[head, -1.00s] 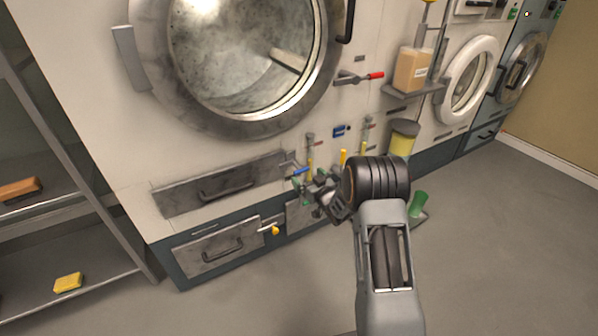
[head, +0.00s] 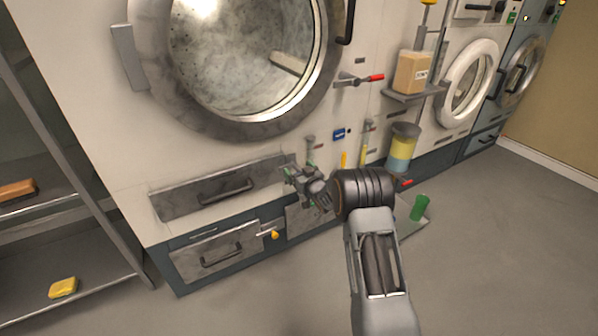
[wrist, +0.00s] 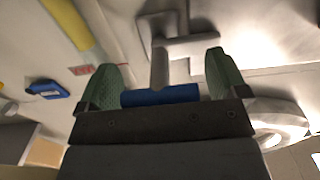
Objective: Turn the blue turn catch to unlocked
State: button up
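The blue turn catch (wrist: 160,95) shows in the wrist view as a blue bar on a grey stem and bracket fixed to the pale panel. Its bar lies crosswise between my gripper's two green fingertips, close to both. My gripper (wrist: 163,62) is open, one finger on each side of the bar; I cannot tell whether either touches it. In the head view my gripper (head: 300,168) is at the machine front, below the large round door, and hides the catch. I cannot read the locked or unlocked mark.
A red-handled catch (head: 358,79) sits higher right, a yellow-handled catch (head: 272,234) lower left. A small blue fitting (head: 340,134) and yellow-handled parts are right of my gripper. A drawer front (head: 220,188) lies left. A green cup (head: 419,207) stands at right.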

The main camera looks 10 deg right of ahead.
jog(key=c, duration=0.6)
jog(key=shift+m, duration=0.4)
jog(key=m+p, duration=0.1)
jog(key=m, duration=0.3)
jog(key=m+p, duration=0.1)
jog(key=m, duration=0.3)
jog(key=shift+d+m, duration=0.1)
jog(key=shift+m, duration=0.2)
jog(key=m+p, duration=0.1)
jog(key=m, duration=0.3)
jog(key=shift+p, duration=0.4)
jog(key=shift+f+m+p, duration=0.1)
jog(key=shift+m+p, duration=0.4)
jog(key=shift+m, duration=1.9)
